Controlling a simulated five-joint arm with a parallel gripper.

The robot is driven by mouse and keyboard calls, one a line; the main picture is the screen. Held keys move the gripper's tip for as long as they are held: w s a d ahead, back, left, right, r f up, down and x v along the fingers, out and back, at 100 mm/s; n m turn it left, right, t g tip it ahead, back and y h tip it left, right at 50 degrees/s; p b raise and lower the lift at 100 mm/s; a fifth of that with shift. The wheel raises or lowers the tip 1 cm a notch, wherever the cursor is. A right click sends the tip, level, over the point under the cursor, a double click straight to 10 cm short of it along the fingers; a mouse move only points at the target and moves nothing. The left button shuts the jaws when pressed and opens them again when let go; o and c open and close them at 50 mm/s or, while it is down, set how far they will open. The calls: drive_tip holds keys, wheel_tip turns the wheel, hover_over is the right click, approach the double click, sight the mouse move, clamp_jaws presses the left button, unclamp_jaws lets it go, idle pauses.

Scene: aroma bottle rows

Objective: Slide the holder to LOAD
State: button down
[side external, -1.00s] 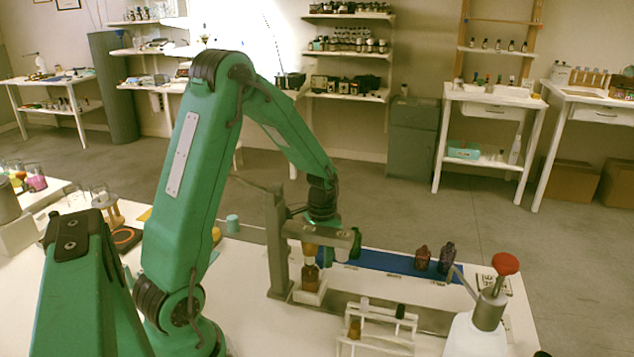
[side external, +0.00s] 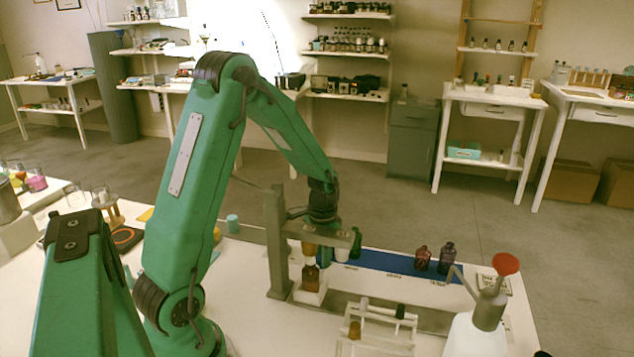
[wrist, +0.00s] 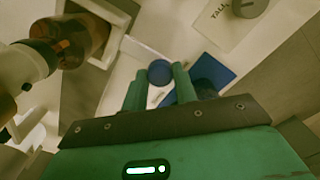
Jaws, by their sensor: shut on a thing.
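The holder (side external: 309,295) is a small pale block with an amber bottle (side external: 311,275) in it. It sits at the left end of a grey rail (side external: 433,321), under the head of a grey press stand (side external: 276,240). In the wrist view, my gripper (wrist: 158,88) has its two green fingers on either side of a round blue knob (wrist: 160,72) and is shut on it. I cannot see how the knob joins the holder. No LOAD mark is readable.
A blue strip (side external: 385,262) behind the rail carries a green bottle (side external: 356,243) and two dark bottles (side external: 434,258). A white rack (side external: 377,326) stands in front of the rail.

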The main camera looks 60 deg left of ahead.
drive_tip(key=w+d, duration=1.2)
drive_tip(key=shift+w+d, duration=0.35)
drive_tip(key=shift+w, duration=0.05)
drive_tip(key=c, duration=1.1)
unclamp_jaws()
drive_tip(key=shift+r, duration=0.1)
wheel_tip(320, 180, up, 8)
drive_tip(key=shift+f, duration=0.15)
drive_tip(key=shift+s, duration=0.1)
